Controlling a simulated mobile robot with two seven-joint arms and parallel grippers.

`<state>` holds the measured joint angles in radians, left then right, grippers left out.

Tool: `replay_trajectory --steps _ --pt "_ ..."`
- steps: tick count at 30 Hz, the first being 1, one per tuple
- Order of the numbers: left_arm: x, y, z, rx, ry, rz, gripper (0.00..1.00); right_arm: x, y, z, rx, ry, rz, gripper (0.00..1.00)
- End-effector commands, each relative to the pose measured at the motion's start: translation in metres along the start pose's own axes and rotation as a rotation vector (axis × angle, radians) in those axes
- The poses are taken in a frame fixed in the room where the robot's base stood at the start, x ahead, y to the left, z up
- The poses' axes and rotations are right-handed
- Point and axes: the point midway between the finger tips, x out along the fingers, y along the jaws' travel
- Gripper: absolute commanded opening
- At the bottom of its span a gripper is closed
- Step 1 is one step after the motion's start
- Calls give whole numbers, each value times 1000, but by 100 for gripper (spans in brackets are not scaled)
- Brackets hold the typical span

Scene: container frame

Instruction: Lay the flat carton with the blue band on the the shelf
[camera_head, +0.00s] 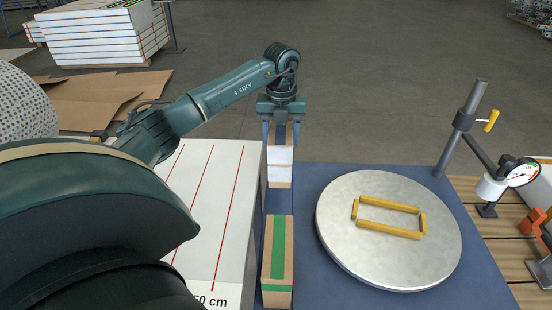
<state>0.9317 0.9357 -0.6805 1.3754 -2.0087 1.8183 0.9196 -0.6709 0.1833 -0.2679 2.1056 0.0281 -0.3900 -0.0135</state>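No carton with a clearly blue band shows. A narrow brown carton with a pale, whitish band (280,156) lies in the middle, along the left side of the blue surface. My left gripper (281,131) reaches over its far end. Which surface is the shelf is not clear. My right gripper is not in view.
A white board with red lines (225,210) is at the left, partly behind my arm. A round metal plate (350,240) with a yellow frame (388,233) stands on the blue surface (320,285). A post with a gauge (522,172) and a wooden slatted surface (510,247) are at right.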

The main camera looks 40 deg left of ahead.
Motion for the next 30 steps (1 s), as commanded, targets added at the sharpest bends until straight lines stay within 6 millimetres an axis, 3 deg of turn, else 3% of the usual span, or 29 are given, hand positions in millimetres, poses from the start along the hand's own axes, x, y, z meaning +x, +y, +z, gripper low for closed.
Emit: replay_trajectory --steps 6,20,30 --pt "40 1 -1 -1 4 2 19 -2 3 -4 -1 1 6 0" --pt "90 0 -1 1 3 0 19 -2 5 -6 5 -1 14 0" --pt "95 0 0 1 1 0 19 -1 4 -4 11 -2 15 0"
